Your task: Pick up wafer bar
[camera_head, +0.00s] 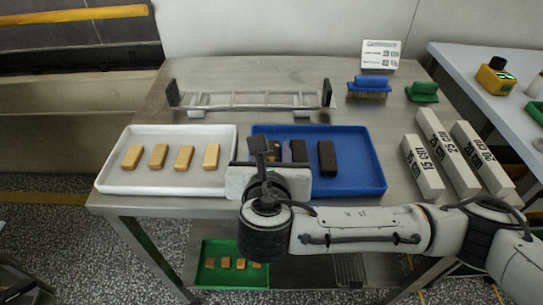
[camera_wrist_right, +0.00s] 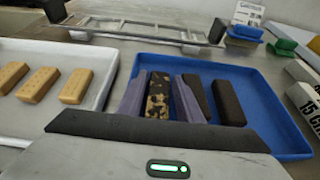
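Several plain tan wafer bars (camera_head: 158,156) lie in a row in the white tray (camera_head: 116,172); some show in the right wrist view (camera_wrist_right: 76,86). The blue tray (camera_head: 362,160) beside it holds dark brown bars (camera_head: 327,158) and a mottled, patchily coated bar (camera_wrist_right: 158,95). My right gripper (camera_wrist_right: 160,85) is low over the left part of the blue tray. Its two purple-grey fingers stand on either side of the mottled bar, very close to it. I cannot tell whether they press on it. The gripper body hides the tray's left side in the head view. My left gripper is out of view.
A metal rack (camera_head: 250,102) with dark end posts stands behind the trays. Blue (camera_head: 369,86) and green (camera_head: 422,92) brushes and a small sign (camera_head: 381,54) are at the back right. Labelled white blocks (camera_head: 422,168) lie to the right. A green tray (camera_head: 226,276) sits below the table.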

